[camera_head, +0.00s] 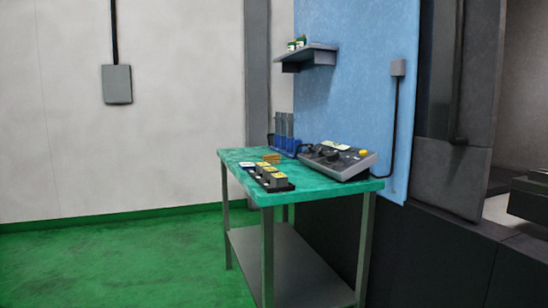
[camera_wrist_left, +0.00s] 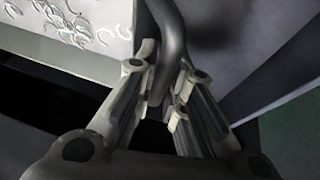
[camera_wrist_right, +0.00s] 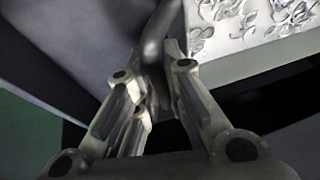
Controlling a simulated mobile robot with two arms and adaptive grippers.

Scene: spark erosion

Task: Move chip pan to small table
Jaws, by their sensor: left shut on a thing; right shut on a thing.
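The chip pan (camera_wrist_left: 112,42) shows in part at the upper left of the left wrist view, with curled metal chips in its pale tray. It also shows at the upper right of the right wrist view (camera_wrist_right: 213,44). My left gripper (camera_wrist_left: 163,100) is shut on a dark curved handle (camera_wrist_left: 172,38) of the pan. My right gripper (camera_wrist_right: 160,85) is shut on a like handle (camera_wrist_right: 153,48) on the other side. Neither gripper nor the pan shows in the head view. A table (camera_head: 232,168) with a green top and a lower shelf stands ahead, right of centre.
The green table carries a control box (camera_head: 345,163), a row of small blocks (camera_head: 270,180) and a blue rack (camera_head: 284,140). A wall shelf (camera_head: 308,57) is above. A dark machine (camera_head: 435,240) stands at the right. The green floor (camera_head: 110,260) at left is clear.

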